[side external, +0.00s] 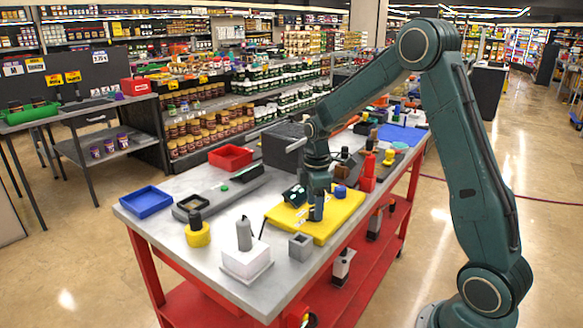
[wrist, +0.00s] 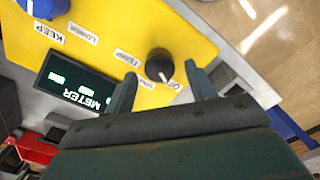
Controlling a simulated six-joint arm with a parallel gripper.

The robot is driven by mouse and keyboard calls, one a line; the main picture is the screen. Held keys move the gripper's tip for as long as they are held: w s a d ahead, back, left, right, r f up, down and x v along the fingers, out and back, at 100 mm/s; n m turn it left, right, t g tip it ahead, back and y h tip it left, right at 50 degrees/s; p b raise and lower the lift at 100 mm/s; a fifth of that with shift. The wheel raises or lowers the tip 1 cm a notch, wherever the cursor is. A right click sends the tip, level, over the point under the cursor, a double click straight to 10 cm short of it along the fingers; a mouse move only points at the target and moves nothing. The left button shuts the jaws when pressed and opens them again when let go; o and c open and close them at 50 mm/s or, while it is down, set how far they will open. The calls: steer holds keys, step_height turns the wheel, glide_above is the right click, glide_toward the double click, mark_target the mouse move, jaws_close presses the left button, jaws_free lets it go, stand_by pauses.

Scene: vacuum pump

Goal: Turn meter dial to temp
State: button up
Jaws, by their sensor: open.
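The yellow panel (side external: 330,225) lies on the table; it also fills much of the wrist view (wrist: 220,25). The dark meter dial (wrist: 158,65) stands on it between the two fingers of my gripper (wrist: 161,68). My fingers are open, one on each side, with a visible gap to the dial. The dial's white pointer line faces the label that seems to read OFF (wrist: 174,84). The TEMP label (wrist: 127,60) is left of the dial. The lit METER display (wrist: 75,80) is farther left. In the side view my gripper (side external: 316,207) is low over the panel and hides the dial.
A second knob (wrist: 45,8), blue in the side view (side external: 341,192), sits near KEEP and LOWER labels. A grey square block (side external: 301,246), white box (side external: 246,262) and yellow-based knob (side external: 197,235) stand nearby. A blue tray (side external: 147,201) and red tray (side external: 230,157) are farther off.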

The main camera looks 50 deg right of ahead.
steer(key=shift+f, duration=0.9)
steer(key=c, duration=1)
steer(key=shift+o, duration=0.2)
